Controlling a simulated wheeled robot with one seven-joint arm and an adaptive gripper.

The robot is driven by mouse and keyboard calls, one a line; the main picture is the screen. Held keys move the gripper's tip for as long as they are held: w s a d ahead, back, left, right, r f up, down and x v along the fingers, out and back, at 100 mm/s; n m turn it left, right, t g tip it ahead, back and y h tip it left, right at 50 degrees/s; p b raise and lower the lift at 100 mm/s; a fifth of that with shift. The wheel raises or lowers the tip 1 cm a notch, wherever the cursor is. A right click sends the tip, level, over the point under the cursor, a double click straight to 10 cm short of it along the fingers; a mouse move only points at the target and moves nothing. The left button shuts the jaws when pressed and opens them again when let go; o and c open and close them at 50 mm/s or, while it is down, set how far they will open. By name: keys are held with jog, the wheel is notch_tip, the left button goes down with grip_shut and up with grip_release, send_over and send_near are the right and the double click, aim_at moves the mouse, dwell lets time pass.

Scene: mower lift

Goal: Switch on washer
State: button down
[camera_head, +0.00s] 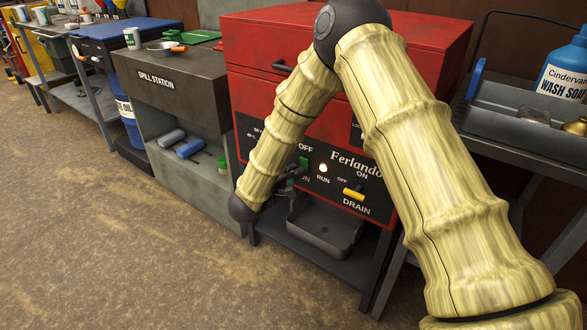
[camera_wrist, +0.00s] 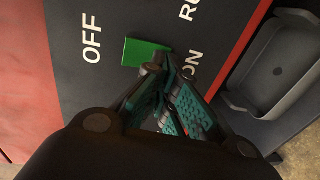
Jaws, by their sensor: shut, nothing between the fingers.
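The washer (camera_head: 265,40) is a red cabinet with a dark control panel marked "Ferlando". On the panel a green switch (camera_head: 304,162) sits between the labels OFF and ON, and a round RUN lamp (camera_head: 323,168) beside it looks lit. A yellow DRAIN lever (camera_head: 353,194) lies further right. In the wrist view the green switch (camera_wrist: 146,52) is just ahead of the fingertips, between OFF and ON. My gripper (camera_wrist: 160,72) is shut and empty, its tips at the lower edge of the switch; I cannot tell whether they touch. In the head view my arm hides part of the panel.
A grey tray (camera_head: 325,228) sits under the panel on the washer's lower shelf. To the left stands the spill station (camera_head: 175,85) with bottles on its shelf. The floor in front is clear.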

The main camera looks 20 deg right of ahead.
jog(key=f+p+v, duration=0.3)
jog(key=p+v, duration=0.1)
jog(key=v, duration=0.9)
jog(key=shift+s+a, duration=0.3)
jog(key=shift+a, duration=0.15)
jog(key=shift+f, duration=0.15)
